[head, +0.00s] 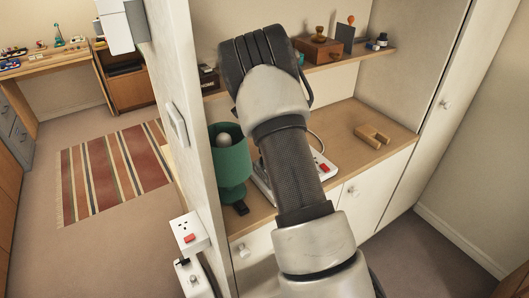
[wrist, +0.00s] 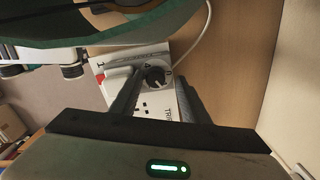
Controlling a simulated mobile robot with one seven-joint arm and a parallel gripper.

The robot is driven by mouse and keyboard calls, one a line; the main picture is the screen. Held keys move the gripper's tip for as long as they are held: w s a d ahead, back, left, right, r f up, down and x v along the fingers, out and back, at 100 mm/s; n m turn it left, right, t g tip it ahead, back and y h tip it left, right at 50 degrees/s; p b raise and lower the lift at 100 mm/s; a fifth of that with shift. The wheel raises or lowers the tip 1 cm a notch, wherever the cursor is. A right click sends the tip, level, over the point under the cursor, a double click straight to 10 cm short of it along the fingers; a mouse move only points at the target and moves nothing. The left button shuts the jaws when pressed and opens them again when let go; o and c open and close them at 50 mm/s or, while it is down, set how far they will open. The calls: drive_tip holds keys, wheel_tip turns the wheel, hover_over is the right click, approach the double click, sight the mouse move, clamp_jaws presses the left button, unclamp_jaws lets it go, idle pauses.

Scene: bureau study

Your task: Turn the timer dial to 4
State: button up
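The timer dial (wrist: 155,77) is a round black knob on a pale ring. It sits on a white power strip (wrist: 152,103) lying on the wooden desk, seen in the wrist view. My gripper (wrist: 158,76) is open, with one finger on each side of the dial and a gap between the fingers. I cannot tell whether a fingertip touches it.
A green lamp (head: 230,162) stands left of the strip, and its shade (wrist: 120,30) is close above it in the wrist view. A wooden block (head: 372,137) lies to the right. A shelf (head: 350,60) with small items hangs above. A wall edge (head: 192,120) stands on the left.

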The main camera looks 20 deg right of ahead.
drive_tip(key=n+b, duration=0.1)
drive_tip(key=n, duration=0.5)
drive_tip(key=shift+f, duration=0.1)
drive_tip(key=n+b, duration=0.1)
drive_tip(key=n, duration=0.4)
drive_tip(key=shift+d, duration=0.1)
drive_tip(key=n, duration=0.7)
drive_tip(key=shift+b, duration=0.35)
drive_tip(key=n, duration=0.5)
wheel_tip(320, 180, up, 18)
drive_tip(key=shift+f+n, duration=0.2)
drive_tip(key=shift+n, duration=0.1)
drive_tip(key=shift+f, duration=0.1)
